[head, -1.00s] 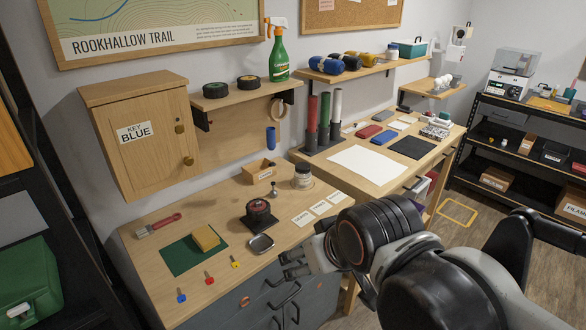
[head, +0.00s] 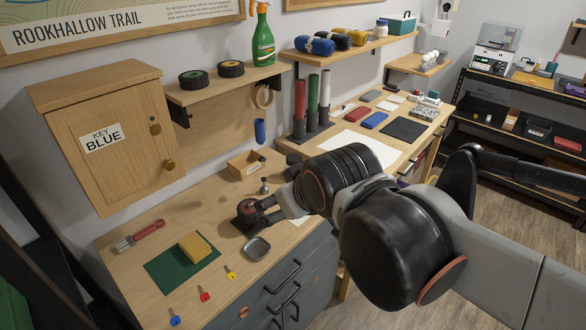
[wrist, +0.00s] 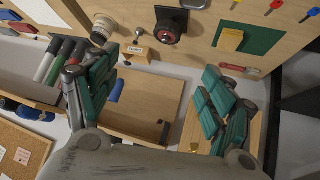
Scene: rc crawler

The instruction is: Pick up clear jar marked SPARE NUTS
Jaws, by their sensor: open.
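The clear jar with a dark lid (head: 293,160) stands on the wooden bench, just behind my arm, which hides most of it in the head view. It also shows in the wrist view (wrist: 103,29) at the upper left, beyond the left finger's tip. Its label is too small to read. My gripper (wrist: 160,66) is open and empty, its green-padded fingers wide apart above the bench.
A small wooden box (head: 245,165) and a metal piece (head: 265,186) stand near the jar. A metal tray (head: 257,248), a green mat (head: 165,275) with a yellow sponge (head: 195,247), and several keys lie toward the front. A shelf (head: 225,85) overhangs the back.

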